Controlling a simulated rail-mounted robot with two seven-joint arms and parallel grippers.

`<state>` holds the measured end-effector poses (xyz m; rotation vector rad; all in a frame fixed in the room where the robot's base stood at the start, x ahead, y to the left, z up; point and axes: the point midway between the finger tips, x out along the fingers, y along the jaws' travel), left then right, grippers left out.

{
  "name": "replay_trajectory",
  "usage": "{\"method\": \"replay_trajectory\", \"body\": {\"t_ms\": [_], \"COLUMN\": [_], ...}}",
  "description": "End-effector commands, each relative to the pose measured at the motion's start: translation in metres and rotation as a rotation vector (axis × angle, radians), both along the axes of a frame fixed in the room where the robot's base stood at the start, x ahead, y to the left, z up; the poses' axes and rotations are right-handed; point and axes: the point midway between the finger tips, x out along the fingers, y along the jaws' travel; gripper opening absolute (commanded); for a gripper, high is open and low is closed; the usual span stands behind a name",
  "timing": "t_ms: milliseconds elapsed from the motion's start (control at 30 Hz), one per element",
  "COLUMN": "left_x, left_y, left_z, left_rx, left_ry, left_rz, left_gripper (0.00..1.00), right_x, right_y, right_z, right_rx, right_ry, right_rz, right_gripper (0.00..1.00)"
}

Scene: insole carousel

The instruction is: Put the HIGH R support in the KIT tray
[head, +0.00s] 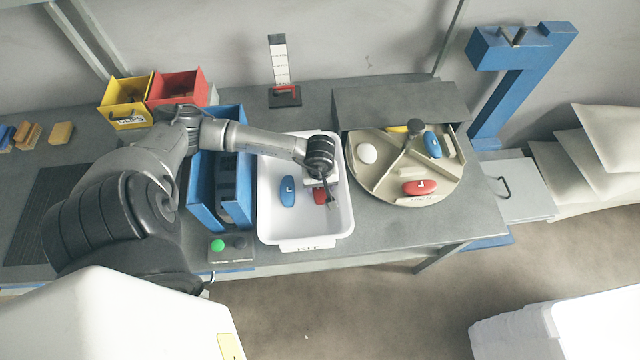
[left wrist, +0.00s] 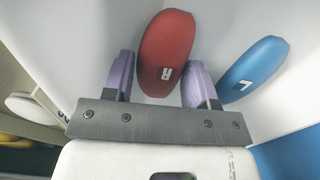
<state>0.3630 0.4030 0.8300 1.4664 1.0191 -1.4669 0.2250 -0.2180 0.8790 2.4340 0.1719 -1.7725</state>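The red support marked R (left wrist: 165,55) sits between the two purple fingers of my left gripper (left wrist: 158,75), with a finger against each side. In the head view this red support (head: 320,197) is partly hidden by my left gripper (head: 329,190), low inside the white KIT tray (head: 345,222). I cannot tell whether it touches the tray floor. A blue support marked L (head: 287,191) lies in the tray to its left; it also shows in the left wrist view (left wrist: 253,70). My right gripper is out of view.
The round carousel (head: 392,190) right of the tray holds a red support (head: 420,187), a blue support (head: 432,145) and a white round piece (head: 367,153). A blue bin (head: 204,205) stands left of the tray. Yellow (head: 125,118) and red bins (head: 177,82) are behind.

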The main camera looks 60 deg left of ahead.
Motion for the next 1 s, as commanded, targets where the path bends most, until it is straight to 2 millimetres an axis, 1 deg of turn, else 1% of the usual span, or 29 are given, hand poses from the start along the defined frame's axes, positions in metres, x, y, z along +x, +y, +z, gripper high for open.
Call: {"method": "replay_trajectory", "body": {"t_ms": [33, 167, 200, 400, 533, 667, 800, 1000], "left_x": [0.0, 0.0, 0.0, 0.0, 0.0, 0.001, 0.001, 0.001], "left_y": [0.0, 0.0, 0.0, 0.0, 0.0, 0.001, 0.001, 0.001], "left_z": [0.0, 0.001, 0.001, 0.001, 0.007, 0.026, 0.053, 0.088], "left_rx": [0.0, 0.0, 0.0, 0.0, 0.001, 0.002, 0.002, 0.001], "left_ry": [0.0, 0.0, 0.0, 0.0, -0.001, -0.004, -0.004, -0.003], "left_rz": [0.0, 0.0, 0.0, 0.0, 0.0, -0.002, -0.002, -0.002], "left_gripper": [0.57, 0.69, 0.71, 0.71, 0.71, 0.71, 0.71, 0.71], "right_x": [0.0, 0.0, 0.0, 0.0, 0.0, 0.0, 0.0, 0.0], "right_y": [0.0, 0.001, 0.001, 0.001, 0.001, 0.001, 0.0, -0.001], "right_z": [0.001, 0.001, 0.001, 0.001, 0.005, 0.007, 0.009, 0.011], "right_rx": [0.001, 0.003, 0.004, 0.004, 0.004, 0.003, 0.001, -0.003], "right_ry": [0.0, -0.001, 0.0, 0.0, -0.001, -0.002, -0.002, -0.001], "right_rz": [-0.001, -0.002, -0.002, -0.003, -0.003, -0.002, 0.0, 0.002], "right_gripper": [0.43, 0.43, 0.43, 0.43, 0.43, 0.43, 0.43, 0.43]}}
